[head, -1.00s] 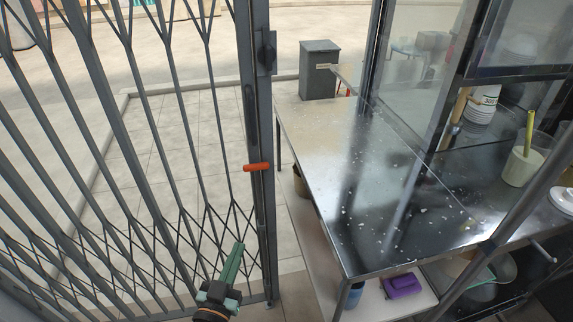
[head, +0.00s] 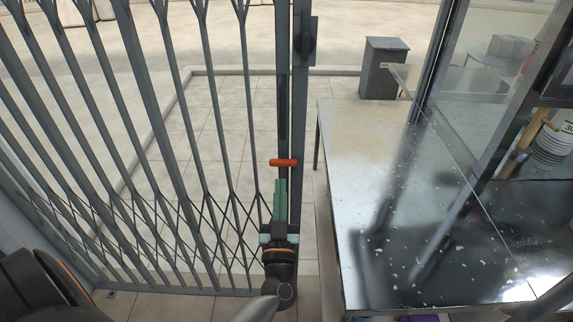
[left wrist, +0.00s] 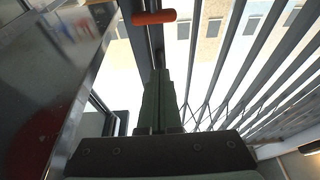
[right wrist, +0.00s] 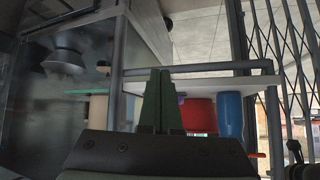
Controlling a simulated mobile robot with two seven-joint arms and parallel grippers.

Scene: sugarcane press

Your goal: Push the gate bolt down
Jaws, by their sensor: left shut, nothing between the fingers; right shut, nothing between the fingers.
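The gate bolt shows as an orange-red handle (head: 283,162) on the upright edge post of the grey folding gate (head: 205,150). It also shows in the left wrist view (left wrist: 154,17), lying crosswise near the top. My left gripper (head: 281,183) is shut and empty. Its green fingertips point up the post and end just below the handle in the head view. In the left wrist view the fingertips (left wrist: 161,72) are below the handle with a visible gap. My right gripper (right wrist: 160,72) shows only in its own wrist view, shut and empty, facing a bar and shelf.
A steel-topped counter (head: 400,215) stands right of the gate, with a narrow gap between. A grey bin (head: 384,68) stands behind it. The right wrist view shows a red container (right wrist: 199,114) and a blue container (right wrist: 230,115) by the shelf.

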